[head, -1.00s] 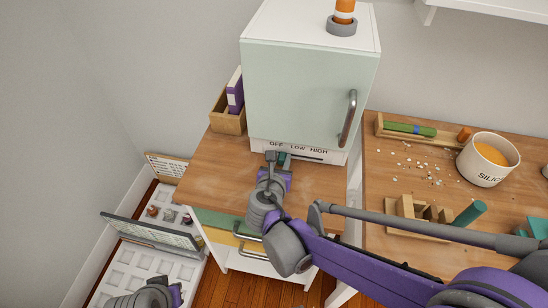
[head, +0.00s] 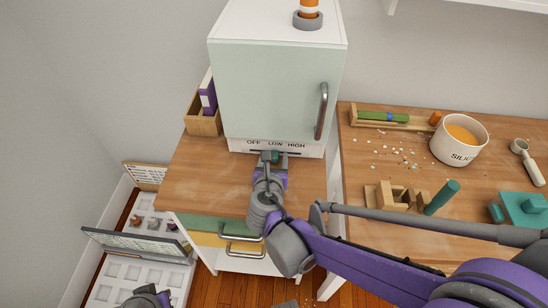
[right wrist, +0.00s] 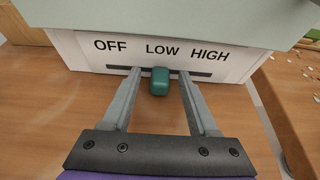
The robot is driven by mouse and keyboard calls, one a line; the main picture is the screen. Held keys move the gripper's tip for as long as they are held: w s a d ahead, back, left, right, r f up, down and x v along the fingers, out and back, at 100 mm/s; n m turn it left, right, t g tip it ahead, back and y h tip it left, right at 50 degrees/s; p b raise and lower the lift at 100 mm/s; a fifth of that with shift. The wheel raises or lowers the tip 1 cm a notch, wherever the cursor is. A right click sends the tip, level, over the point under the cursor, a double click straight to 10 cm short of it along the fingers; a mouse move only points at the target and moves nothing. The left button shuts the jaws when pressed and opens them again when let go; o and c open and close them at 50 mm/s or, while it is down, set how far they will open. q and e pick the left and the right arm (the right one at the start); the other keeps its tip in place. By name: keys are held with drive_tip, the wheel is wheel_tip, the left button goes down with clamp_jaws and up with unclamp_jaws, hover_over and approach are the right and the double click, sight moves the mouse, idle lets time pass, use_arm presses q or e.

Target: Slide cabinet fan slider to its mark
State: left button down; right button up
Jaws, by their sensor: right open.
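The cabinet's white control strip carries the words OFF, LOW and HIGH above a dark slot (right wrist: 205,74). The teal fan slider knob (right wrist: 160,81) stands at the slot below LOW. It also shows small and partly hidden in the head view (head: 274,156). My right gripper (right wrist: 161,75) is open, with one finger on each side of the knob. Gaps show between the knob and both fingers. My left gripper (head: 150,297) is at the bottom left of the head view, away from the cabinet; its jaws are not clear.
The pale green cabinet (head: 270,90) stands on a wooden top (head: 195,180), with a metal door handle (head: 321,110) above the strip. A wooden box (head: 202,122) stands at its left. A second table at right holds a silicone cup (head: 458,139) and several tools.

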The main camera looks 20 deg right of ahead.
drive_tip(key=p+v, duration=0.2)
drive_tip(key=v, duration=0.8)
drive_tip(key=shift+s+a+r, duration=0.15)
drive_tip(key=shift+s, duration=0.2)
use_arm(q)
wheel_tip(320, 180, up, 2)
drive_tip(key=shift+r, duration=0.25)
